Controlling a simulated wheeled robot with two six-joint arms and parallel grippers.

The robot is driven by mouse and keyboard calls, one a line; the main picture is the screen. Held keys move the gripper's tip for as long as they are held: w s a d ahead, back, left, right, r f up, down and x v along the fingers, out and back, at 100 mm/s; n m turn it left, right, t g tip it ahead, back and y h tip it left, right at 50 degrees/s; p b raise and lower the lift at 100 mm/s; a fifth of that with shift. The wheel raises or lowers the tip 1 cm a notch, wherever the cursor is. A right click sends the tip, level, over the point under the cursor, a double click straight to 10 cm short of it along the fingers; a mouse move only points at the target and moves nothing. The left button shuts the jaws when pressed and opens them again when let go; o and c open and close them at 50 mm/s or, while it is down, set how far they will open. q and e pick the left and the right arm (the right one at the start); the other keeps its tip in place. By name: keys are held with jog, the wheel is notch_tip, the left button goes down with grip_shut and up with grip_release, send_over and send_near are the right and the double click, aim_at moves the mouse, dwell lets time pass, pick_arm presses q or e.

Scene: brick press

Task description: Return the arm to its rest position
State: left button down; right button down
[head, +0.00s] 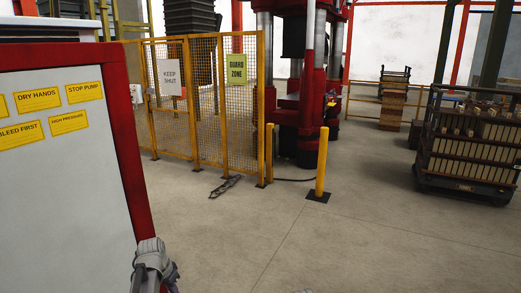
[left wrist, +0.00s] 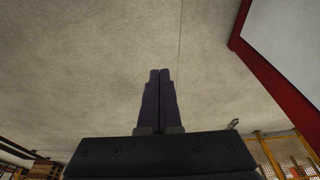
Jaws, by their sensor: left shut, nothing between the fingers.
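My left gripper (left wrist: 159,76) shows in the left wrist view with its two dark fingers together and nothing between them. The grey concrete floor lies behind the fingers. In the head view a grey part of my arm (head: 152,262) shows at the bottom edge, beside the red edge of a white cabinet; the gripper's fingers are not visible there. My right gripper is in neither view.
The white cabinet (head: 60,190) with a red frame and yellow labels fills the left. A yellow mesh fence (head: 175,125) stands behind it, before a red press (head: 303,145). A yellow post (head: 322,163) stands mid-floor. A loaded cart (head: 470,178) is at right. The front floor (head: 370,245) is clear.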

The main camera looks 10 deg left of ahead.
pick_arm(q)
jog(key=s+d+g, duration=0.1)
jog(key=s+d, duration=0.4)
jog(key=d, duration=0.5)
jog(key=s+d+f+y+b, duration=0.1)
jog(key=s+d, duration=0.5)
jog(key=d, duration=0.4)
jog(key=s+d+f+g+y, duration=0.1)
jog(key=s+d, duration=0.5)
jog(key=d, duration=0.3)
jog(key=shift+d+f+g+b, duration=0.2)
jog(key=shift+d+g+b, duration=0.1)
jog(key=shift+d+b, duration=0.1)
jog(key=shift+s, duration=0.1)
